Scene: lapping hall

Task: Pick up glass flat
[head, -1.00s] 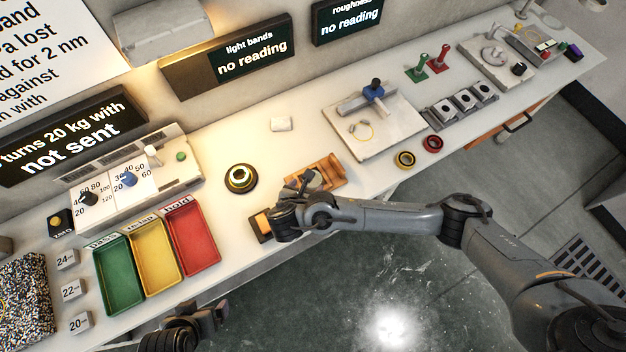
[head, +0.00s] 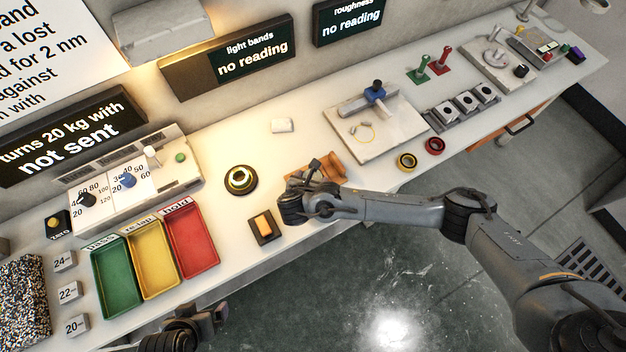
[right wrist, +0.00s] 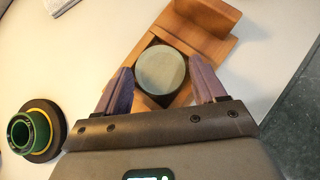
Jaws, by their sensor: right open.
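A round grey-green disc (right wrist: 160,70), which looks like the glass flat, sits in a brown wooden holder (right wrist: 198,22) in the right wrist view. My right gripper (right wrist: 160,77) is open, with one finger on each side of the disc. I cannot tell whether the fingers touch it. In the head view the holder (head: 328,168) is partly covered by my right gripper (head: 309,190), and the disc is hidden there. My left gripper (head: 212,316) is low at the bottom left, off the table's front edge; its jaws are unclear.
A dark pad (head: 265,238) with an orange block lies near the front edge. Green, yellow and red (head: 193,243) trays stand further left. A stone plate (head: 395,140) is to the right.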

